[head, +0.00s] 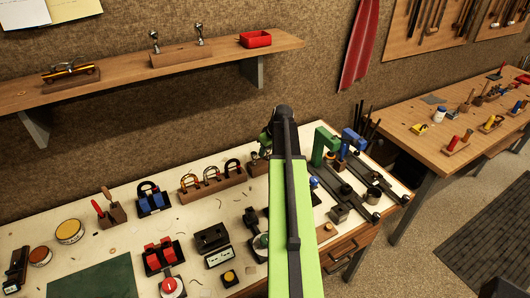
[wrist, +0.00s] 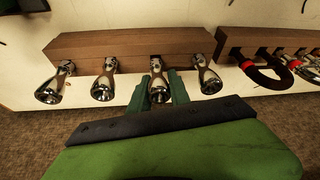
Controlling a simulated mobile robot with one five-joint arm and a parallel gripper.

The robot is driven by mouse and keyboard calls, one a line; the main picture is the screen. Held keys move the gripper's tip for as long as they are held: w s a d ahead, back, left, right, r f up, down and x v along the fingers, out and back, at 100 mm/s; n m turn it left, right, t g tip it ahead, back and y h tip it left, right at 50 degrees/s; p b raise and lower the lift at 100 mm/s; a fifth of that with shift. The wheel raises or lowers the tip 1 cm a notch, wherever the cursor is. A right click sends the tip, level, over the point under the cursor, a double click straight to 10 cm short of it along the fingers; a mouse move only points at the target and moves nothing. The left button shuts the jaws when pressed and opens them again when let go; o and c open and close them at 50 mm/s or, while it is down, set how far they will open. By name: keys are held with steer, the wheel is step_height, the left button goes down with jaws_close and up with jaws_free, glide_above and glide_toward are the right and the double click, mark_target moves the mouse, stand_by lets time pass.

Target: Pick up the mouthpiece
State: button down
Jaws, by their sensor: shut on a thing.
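In the wrist view a wooden rack (wrist: 110,46) holds several silver mouthpieces in a row, cups toward me. My gripper (wrist: 159,84) has its two green fingers on either side of one mouthpiece (wrist: 158,92), the third from the left, and is shut on it. That mouthpiece is still in line with the others, its narrow end at the rack. Mouthpieces stand free on its left (wrist: 103,84) and right (wrist: 208,78). In the head view my green arm hides the mouthpiece; only an end of the wooden rack (head: 257,164) shows beside it.
In the wrist view a second wooden rack (wrist: 270,38) with curved, red-banded parts is close on the right. In the head view the bench (head: 90,238) is crowded with tools and tins. A shelf (head: 130,80) is on the wall above, and another bench (head: 430,125) stands right.

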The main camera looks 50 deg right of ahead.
step_height(320, 180, up, 9)
steer(key=p, duration=0.8)
steer(key=shift+r, duration=0.15)
steer(key=shift+r+p, duration=0.1)
steer(key=shift+p, duration=0.2)
step_height(320, 180, up, 4)
steer(key=p, duration=0.4)
steer(key=shift+r, duration=0.15)
